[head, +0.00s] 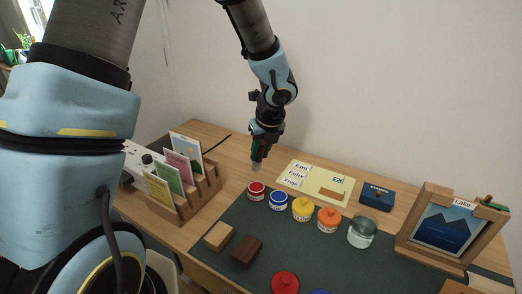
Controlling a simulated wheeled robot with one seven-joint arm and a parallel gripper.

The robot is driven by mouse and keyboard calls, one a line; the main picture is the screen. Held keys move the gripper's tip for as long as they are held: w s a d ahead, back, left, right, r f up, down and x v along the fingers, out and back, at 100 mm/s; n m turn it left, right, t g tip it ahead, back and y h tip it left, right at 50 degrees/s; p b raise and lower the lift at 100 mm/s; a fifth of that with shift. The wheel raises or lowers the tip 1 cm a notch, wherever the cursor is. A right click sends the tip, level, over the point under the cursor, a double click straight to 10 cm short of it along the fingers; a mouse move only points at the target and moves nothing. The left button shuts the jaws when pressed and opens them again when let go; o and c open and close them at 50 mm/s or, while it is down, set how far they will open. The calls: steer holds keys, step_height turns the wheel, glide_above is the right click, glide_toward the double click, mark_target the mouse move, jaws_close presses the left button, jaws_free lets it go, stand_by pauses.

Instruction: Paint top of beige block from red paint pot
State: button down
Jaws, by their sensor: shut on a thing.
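The beige block (218,236) lies on the dark green mat, near its left edge. The red paint pot (257,191) stands at the mat's back left, with red showing at its top. My gripper (258,152) points down above and slightly behind the red pot in the picture. It is shut on a slim thing, probably a brush, with a pale lower end (256,166) that shows just above the pot. The thing is too small to make out clearly, and I cannot tell whether paint is on it.
Blue (278,200), yellow (303,208) and orange (329,219) pots and a glass jar (362,232) stand to the right. A brown block (247,250) lies beside the beige one. A wooden card rack (187,199) stands left. A red round thing (285,283) lies in front.

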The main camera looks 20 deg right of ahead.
steer(key=shift+s+b+x, duration=0.2)
steer(key=shift+b+x, duration=0.65)
steer(key=shift+x, duration=0.05)
step_height(320, 180, down, 4)
steer(key=b, duration=0.4)
steer(key=shift+f, duration=0.15)
steer(key=shift+f+b, duration=0.45)
steer(key=shift+f, duration=0.25)
stand_by(1.2)
step_height(320, 180, up, 7)
steer(key=p, duration=0.7)
steer(key=shift+r, duration=0.15)
steer(key=shift+s, duration=0.1)
stand_by(0.6)
